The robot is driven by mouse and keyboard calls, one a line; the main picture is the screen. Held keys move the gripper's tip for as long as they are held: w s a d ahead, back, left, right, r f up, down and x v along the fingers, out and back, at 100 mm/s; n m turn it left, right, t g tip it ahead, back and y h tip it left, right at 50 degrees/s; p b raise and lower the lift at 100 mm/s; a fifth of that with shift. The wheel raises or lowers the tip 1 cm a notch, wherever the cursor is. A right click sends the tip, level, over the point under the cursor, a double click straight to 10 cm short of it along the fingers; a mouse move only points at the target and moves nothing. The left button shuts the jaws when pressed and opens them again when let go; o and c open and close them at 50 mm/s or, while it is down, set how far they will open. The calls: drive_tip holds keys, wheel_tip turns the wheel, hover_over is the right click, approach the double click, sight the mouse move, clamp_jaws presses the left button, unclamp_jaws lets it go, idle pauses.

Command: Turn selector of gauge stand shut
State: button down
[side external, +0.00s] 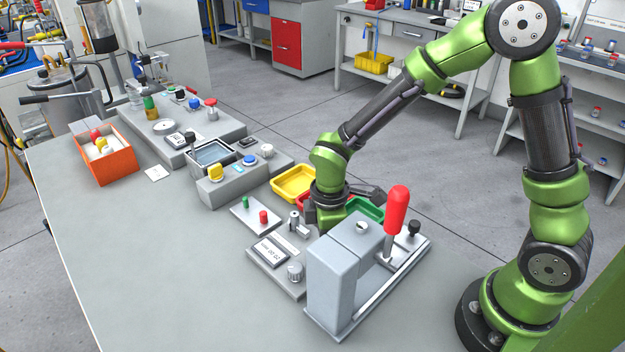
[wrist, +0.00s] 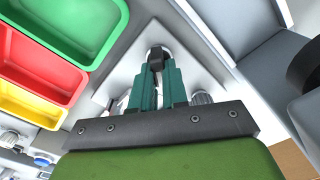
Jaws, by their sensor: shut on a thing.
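The gauge stand (side external: 270,285) is a pale plate with a digital display (side external: 269,250), a grey ribbed knob (side external: 295,270) and a small metal fitting (side external: 294,222) at its far end. In the wrist view its pale base plate (wrist: 115,75) lies under my gripper (wrist: 157,72). The green fingers are shut on a small dark-topped part (wrist: 156,52), apparently the stand's selector. The fingers hide most of it, so I cannot tell its angle. In the side view my wrist is low behind the grey press, and the fingertips are hidden.
The grey press (side external: 345,265) with a red-handled lever (side external: 396,210) stands close beside my gripper. Yellow (side external: 294,183), red (wrist: 45,68) and green (wrist: 75,25) trays lie on the other side. The front left tabletop (side external: 150,260) is clear.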

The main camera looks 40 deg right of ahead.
drive_tip(key=shift+w+d+m, duration=0.1)
drive_tip(key=shift+m, duration=2.2)
drive_tip(key=c, duration=1.1)
unclamp_jaws()
drive_tip(key=shift+c, duration=0.2)
wheel_tip(320, 180, up, 17)
drive_tip(key=shift+w, duration=0.1)
